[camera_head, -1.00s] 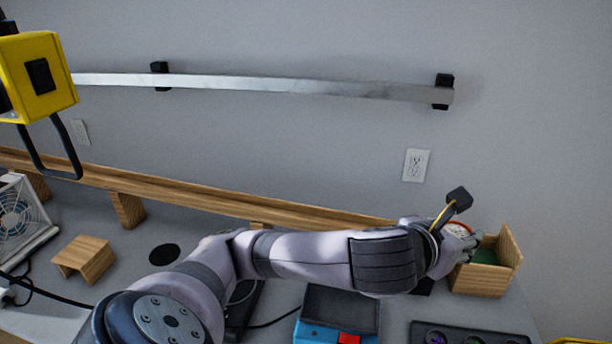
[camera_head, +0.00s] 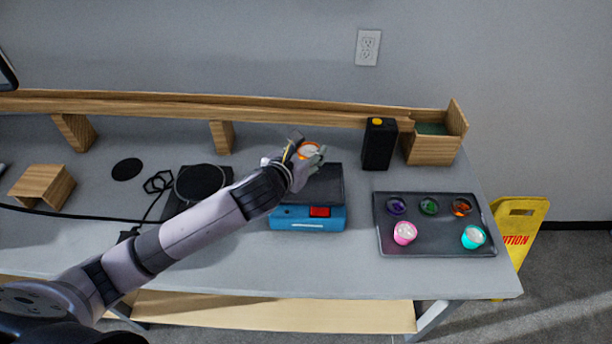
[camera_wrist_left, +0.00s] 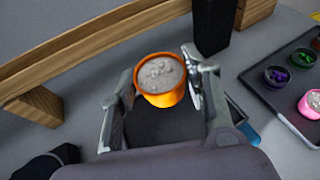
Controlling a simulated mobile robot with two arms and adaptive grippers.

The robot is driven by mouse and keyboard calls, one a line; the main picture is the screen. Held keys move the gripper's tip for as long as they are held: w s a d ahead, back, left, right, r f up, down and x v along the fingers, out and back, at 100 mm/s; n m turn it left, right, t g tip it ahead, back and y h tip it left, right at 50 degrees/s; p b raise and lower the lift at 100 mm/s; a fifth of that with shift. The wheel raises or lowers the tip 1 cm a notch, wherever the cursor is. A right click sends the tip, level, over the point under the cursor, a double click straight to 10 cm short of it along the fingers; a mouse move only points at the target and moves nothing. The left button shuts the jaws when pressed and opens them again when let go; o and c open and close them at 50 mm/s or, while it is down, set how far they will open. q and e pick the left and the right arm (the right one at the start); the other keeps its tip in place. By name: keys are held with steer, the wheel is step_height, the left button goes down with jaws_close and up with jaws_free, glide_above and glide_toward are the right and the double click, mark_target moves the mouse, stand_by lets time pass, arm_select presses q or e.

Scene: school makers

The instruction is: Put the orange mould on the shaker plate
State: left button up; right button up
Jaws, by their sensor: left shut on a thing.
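The orange mould (camera_head: 309,149) is a small round cup with pale grey filling. My left gripper (camera_head: 308,164) is shut on it and holds it upright over the back part of the shaker. In the left wrist view the orange mould (camera_wrist_left: 161,82) sits between the two fingers of the left gripper (camera_wrist_left: 160,92). The shaker is a blue box with a red switch, and its dark shaker plate (camera_head: 326,190) lies below the mould, partly hidden by the hand. The plate also shows in the left wrist view (camera_wrist_left: 160,128). I cannot tell how high the mould is above it. My right gripper is not in view.
A black box with a yellow button (camera_head: 379,146) and a wooden bin (camera_head: 432,150) stand right of the shaker. A dark tray (camera_head: 430,244) holds several cups. A round black hot plate (camera_head: 200,183) lies to the left. A wooden ledge (camera_head: 170,108) runs behind.

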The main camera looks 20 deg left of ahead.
arm_select(q)
step_height(320, 180, down, 8)
steer(key=shift+r, duration=0.25)
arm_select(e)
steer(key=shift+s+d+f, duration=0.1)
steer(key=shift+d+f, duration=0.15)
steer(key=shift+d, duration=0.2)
arm_select(q)
steer(key=shift+f, duration=0.1)
steer(key=o, duration=1.2)
steer(key=shift+c, duration=0.2)
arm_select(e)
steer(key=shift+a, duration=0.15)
arm_select(q)
steer(key=shift+s, duration=0.1)
steer(key=v, duration=1.2)
steer(key=shift+b, duration=0.45)
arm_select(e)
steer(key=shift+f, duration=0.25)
